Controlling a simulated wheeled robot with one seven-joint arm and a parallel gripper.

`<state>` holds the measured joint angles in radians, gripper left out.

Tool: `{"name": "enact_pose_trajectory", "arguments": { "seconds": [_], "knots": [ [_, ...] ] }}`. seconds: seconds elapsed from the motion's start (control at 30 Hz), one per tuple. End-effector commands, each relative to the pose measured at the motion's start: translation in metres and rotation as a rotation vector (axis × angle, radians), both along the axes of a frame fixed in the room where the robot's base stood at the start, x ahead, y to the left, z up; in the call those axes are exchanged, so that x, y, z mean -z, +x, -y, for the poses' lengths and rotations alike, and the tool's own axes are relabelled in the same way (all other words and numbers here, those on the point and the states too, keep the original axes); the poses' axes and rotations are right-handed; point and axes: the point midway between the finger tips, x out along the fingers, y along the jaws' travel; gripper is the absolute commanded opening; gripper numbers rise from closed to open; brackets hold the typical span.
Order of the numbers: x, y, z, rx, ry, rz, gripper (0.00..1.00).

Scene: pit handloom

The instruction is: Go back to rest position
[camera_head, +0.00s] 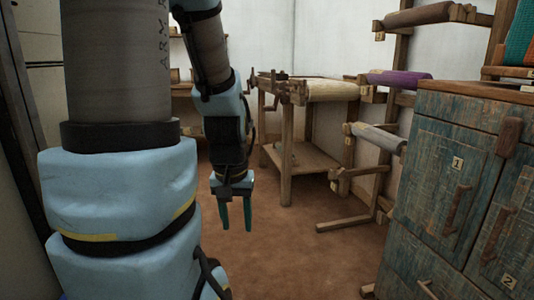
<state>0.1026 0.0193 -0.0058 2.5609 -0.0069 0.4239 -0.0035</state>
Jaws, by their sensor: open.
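My gripper (236,222) hangs at the lower middle of the head view, pointing down over the brown floor (290,245). Its two teal fingers are apart with nothing between them. My blue and grey arm fills the left part of the view and hides what lies behind it.
A wooden table (288,180) with a cream roll (332,89) stands behind, right of my gripper. A wooden rack holds a purple roll (400,78), a grey roll (378,137) and a brown roll (418,14). A worn blue cabinet (432,185) stands at right. The middle floor is clear.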

Motion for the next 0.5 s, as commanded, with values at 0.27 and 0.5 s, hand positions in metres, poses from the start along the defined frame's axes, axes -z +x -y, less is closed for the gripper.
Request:
{"name": "enact_pose_trajectory", "arguments": {
  "seconds": [0.27, 0.5],
  "knots": [
    [-0.097, 0.001, 0.000, 0.001, 0.000, 0.001, 0.48],
    [-0.173, 0.001, 0.000, 0.001, 0.001, 0.001, 0.48]
  ]
}}
